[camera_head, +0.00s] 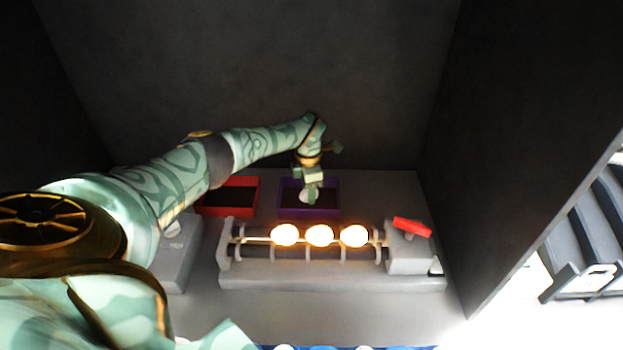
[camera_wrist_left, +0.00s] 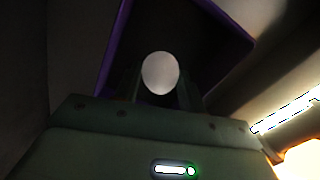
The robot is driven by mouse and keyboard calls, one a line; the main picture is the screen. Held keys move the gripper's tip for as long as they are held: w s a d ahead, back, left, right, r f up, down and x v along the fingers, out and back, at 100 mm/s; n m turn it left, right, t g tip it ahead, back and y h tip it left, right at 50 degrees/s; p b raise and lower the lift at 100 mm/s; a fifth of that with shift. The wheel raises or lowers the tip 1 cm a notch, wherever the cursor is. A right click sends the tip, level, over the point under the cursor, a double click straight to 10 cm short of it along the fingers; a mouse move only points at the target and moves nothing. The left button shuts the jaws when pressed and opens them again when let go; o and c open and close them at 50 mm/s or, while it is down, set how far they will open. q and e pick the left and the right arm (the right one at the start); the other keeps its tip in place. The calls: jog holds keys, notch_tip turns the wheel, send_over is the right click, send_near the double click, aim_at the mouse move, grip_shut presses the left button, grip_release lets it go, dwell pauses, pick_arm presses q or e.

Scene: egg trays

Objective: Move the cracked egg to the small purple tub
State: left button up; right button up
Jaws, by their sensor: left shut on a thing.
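The small purple tub (camera_head: 289,212) stands at the back of the bench, with a dark inside. It also shows in the left wrist view (camera_wrist_left: 113,42) as a purple rim around a dark floor. My left gripper (camera_head: 308,190) is over the tub and shut on a pale egg (camera_wrist_left: 160,73), which also shows in the head view (camera_head: 304,196). The egg is between the two fingers, above or within the tub opening; its exact height is unclear. No crack can be made out on it. My right gripper is not in view.
A red tub (camera_head: 241,182) stands left of the purple one. In front is a grey rack with three glowing eggs (camera_head: 319,235) in a row and a red lever (camera_head: 412,227) at its right end. Dark walls close in the back and sides.

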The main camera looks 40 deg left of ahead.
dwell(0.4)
pick_arm(q)
jog(key=o, duration=0.7)
notch_tip(320, 180, up, 8)
jog(key=p, duration=0.8)
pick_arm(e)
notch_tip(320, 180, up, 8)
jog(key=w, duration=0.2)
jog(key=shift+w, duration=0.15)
pick_arm(q)
jog(key=shift+f, duration=0.1)
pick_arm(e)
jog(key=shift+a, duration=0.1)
